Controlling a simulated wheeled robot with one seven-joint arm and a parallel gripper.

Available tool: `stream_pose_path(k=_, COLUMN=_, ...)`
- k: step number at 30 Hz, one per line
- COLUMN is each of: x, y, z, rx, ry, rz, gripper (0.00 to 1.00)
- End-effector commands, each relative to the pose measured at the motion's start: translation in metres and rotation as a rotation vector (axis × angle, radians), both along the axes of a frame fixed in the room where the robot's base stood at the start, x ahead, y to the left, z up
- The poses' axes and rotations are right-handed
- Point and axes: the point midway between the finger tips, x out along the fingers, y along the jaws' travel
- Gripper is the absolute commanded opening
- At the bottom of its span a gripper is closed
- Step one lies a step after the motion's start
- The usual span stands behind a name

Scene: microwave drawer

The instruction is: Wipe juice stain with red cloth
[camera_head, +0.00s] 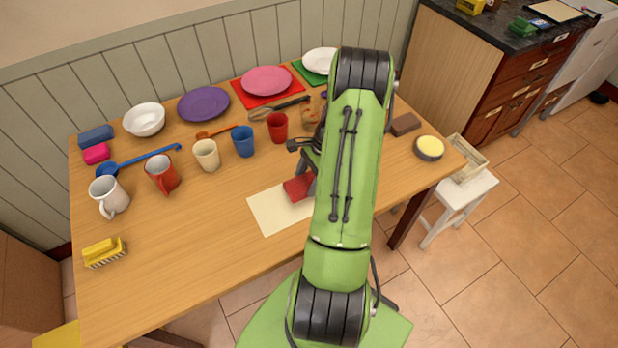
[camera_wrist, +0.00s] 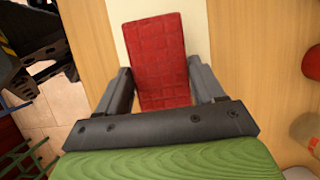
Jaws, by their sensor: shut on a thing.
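The red cloth (camera_head: 297,188) is a folded block with a grid texture. It is over the pale cream mat (camera_head: 268,212) on the wooden table. In the wrist view the red cloth (camera_wrist: 157,62) sits between the two fingers of my gripper (camera_wrist: 160,85), which is shut on it. Whether the cloth touches the mat cannot be told. In the head view my green arm hides most of the gripper and the right part of the mat. No juice stain shows; it may be hidden under the cloth or arm.
A red cup (camera_head: 277,127), a blue cup (camera_head: 243,141), a cream cup (camera_head: 206,155) and mugs stand to the left and behind. Plates and a bowl (camera_head: 144,119) line the back edge. A yellow brush (camera_head: 104,251) lies at the front left. The table's front middle is clear.

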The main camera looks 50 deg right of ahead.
Motion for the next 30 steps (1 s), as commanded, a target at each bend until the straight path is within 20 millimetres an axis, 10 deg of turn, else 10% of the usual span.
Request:
stream_pose_path(k=12, x=0.000, y=0.004, z=0.039, rx=-0.001, ry=0.000, rz=0.015, gripper=0.24)
stream_pose_path(k=30, x=0.000, y=0.004, z=0.039, rx=0.000, ry=0.000, rz=0.016, gripper=0.24)
